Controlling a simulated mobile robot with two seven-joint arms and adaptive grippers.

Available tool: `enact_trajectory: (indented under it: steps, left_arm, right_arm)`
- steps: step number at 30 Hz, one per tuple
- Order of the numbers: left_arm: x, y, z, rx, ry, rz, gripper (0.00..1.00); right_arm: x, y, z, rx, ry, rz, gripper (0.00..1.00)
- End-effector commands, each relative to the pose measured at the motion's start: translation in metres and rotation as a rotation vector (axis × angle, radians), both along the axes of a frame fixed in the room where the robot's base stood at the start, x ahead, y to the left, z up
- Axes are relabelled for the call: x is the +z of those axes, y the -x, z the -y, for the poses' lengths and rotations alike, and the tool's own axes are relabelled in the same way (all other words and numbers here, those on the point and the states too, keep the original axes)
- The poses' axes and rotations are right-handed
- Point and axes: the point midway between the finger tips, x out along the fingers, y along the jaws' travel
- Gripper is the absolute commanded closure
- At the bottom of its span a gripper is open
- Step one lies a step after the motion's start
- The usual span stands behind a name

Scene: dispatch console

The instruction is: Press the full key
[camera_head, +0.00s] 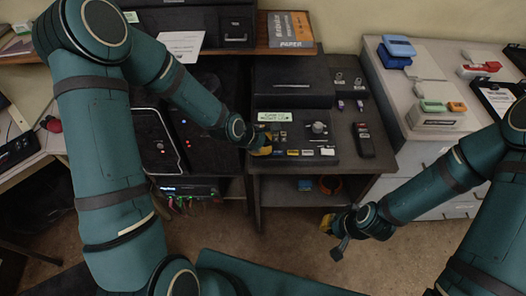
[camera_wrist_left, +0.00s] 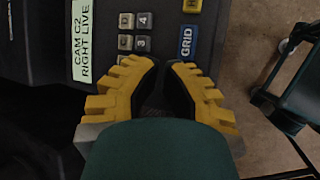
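The key panel (camera_head: 328,133) lies on the dark console with rows of small keys. I cannot read a key marked full in either view.
A small lit display (camera_head: 275,116) stands behind the keys; it reads CAM C2 RIGHT LIVE in the wrist view. A light side cabinet (camera_head: 420,75) bears coloured items. Floor is open in front.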

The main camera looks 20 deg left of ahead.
Motion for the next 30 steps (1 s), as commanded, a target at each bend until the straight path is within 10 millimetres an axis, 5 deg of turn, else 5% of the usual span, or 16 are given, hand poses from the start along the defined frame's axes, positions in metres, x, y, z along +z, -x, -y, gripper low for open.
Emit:
enact_trajectory:
  steps: [30]
  left_arm:
    - [0.013, 0.0, 0.0, 0.0, 0.0, -0.001, 1.0]
  right_arm:
    - [0.009, 0.0, 0.0, 0.0, 0.0, 0.0, 1.0]
